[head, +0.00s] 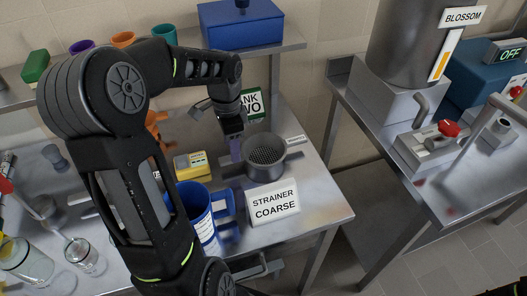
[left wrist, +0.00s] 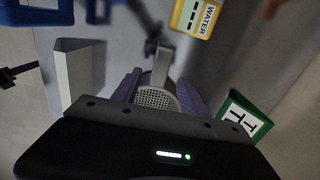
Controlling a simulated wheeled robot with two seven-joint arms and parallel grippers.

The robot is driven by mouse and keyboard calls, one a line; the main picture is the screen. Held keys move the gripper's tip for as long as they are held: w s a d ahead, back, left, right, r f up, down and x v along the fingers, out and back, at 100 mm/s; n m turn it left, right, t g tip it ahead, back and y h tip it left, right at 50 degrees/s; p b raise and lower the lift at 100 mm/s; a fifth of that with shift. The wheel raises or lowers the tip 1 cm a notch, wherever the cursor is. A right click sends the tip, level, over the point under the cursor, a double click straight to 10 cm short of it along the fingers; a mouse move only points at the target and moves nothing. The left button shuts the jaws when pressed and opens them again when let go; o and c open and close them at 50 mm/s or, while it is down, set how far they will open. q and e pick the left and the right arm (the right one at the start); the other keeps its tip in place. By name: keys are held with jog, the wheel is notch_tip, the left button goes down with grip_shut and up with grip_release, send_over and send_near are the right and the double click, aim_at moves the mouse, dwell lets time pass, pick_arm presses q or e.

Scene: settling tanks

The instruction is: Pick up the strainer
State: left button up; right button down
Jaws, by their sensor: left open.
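The strainer (head: 268,173) is a grey metal bowl with a perforated bottom, on the steel table behind a white "STRAINER COARSE" sign (head: 273,203). A flat handle sticks out from it to the left. My left gripper (head: 236,150) points down at the strainer's left side, with purple fingers. In the left wrist view the strainer (left wrist: 155,99) and its handle show between the spread fingers of the left gripper (left wrist: 158,90). The gripper is open and holds nothing. The near part of the strainer is hidden there by the gripper body. My right gripper is not in view.
A yellow box (head: 192,166) and a blue jug (head: 205,225) stand left of the strainer. A green-edged sign (head: 252,104) stands behind it. A shelf with a blue box (head: 240,24) is above. Glass jars (head: 82,255) stand at lower left.

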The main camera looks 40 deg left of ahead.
pick_arm(q)
jog(key=shift+f, duration=0.15)
notch_tip(320, 180, down, 5)
jog(key=shift+f+p, duration=0.1)
jog(key=shift+p, duration=0.6)
jog(key=shift+c, duration=0.3)
grip_shut()
dwell(0.4)
